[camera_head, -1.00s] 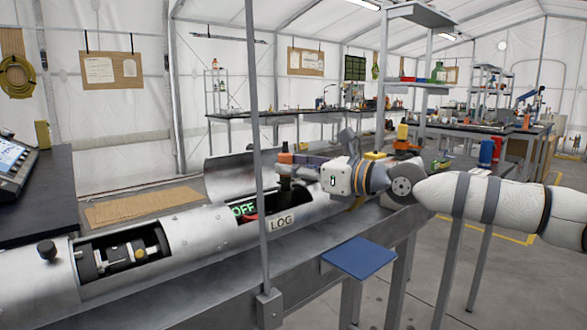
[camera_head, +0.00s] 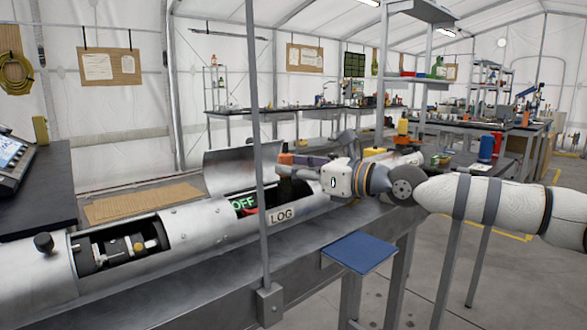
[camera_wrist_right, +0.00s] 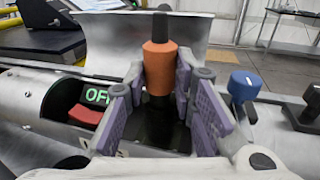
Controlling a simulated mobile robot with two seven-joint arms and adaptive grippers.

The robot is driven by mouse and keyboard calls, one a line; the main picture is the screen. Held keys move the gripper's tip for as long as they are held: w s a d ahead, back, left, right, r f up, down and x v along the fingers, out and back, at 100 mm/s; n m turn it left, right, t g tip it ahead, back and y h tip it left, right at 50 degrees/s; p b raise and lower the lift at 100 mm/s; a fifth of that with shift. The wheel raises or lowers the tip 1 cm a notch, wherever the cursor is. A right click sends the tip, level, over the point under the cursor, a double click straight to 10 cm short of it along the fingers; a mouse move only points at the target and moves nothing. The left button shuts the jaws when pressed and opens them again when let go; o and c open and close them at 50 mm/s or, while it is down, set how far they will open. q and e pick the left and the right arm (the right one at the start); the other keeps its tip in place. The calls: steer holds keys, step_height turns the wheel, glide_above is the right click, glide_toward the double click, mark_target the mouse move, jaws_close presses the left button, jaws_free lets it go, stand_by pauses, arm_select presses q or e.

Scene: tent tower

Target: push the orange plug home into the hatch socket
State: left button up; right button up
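The orange plug (camera_head: 285,158), with a dark lower body, stands upright over the open hatch of the silver cylinder. It shows larger in the right wrist view (camera_wrist_right: 160,68), between the purple-padded fingers of my right gripper (camera_wrist_right: 160,78). The hatch socket is hidden below the plug in the dark opening, so I cannot tell how deep the plug sits. My left gripper is not in view.
A raised curved cover (camera_head: 240,168) stands behind the opening. A green OFF display (camera_wrist_right: 97,96) and a red switch (camera_wrist_right: 85,116) lie left of the plug. A blue knob (camera_wrist_right: 244,84) is to the right. A grey post (camera_head: 257,130) stands in front.

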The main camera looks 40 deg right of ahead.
steer(key=o, duration=0.5)
steer(key=shift+f, duration=0.1)
steer(key=v, duration=0.8)
